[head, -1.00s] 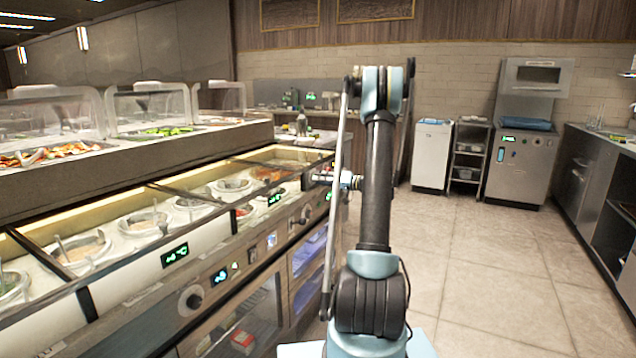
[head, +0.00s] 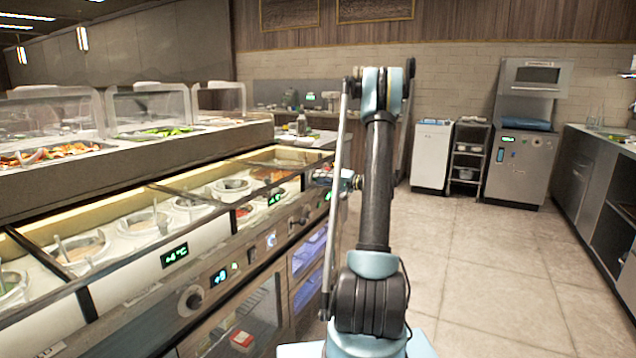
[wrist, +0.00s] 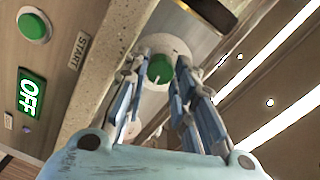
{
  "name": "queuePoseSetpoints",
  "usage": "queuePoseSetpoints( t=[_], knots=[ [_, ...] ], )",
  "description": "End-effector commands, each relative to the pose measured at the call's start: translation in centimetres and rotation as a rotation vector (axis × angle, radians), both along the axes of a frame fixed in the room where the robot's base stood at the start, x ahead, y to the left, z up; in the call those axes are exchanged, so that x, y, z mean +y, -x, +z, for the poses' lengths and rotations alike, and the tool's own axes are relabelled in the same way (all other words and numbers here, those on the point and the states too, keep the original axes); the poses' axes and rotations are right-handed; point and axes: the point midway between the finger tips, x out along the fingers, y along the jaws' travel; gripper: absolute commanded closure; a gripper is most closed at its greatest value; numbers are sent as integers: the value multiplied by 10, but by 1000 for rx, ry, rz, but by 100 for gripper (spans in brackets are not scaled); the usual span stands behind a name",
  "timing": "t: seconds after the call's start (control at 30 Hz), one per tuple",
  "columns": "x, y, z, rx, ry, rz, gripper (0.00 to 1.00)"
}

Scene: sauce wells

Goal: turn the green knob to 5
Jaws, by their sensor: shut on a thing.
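The green knob (wrist: 160,68) sits in a pale round dial on the grey panel, at the upper middle of the wrist view. A short pale mark shows on its face; I cannot read any number around it. My gripper (wrist: 160,82) has its two blue-and-grey fingers on either side of the knob and is shut on it. In the head view my wrist end reaches the counter front beyond my arm, and the knob and fingertips cannot be made out there.
In the wrist view a green START button (wrist: 34,26) and a lit OFF display (wrist: 31,93) lie left of the knob. The sauce counter (head: 225,255) with several wells runs along the left. The tiled floor (head: 490,270) to the right is clear.

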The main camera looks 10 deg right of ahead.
Motion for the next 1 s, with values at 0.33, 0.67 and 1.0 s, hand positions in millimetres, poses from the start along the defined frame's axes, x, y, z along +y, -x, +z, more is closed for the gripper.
queuePoseSetpoints(
  t=[0.33,0.67,1.0],
  knots=[
    [-5,-4,-1,1,2,-12,62],
    [-1,-2,0,-1,1,-4,55],
    [-21,12,1,0,1,-7,55]
  ],
)
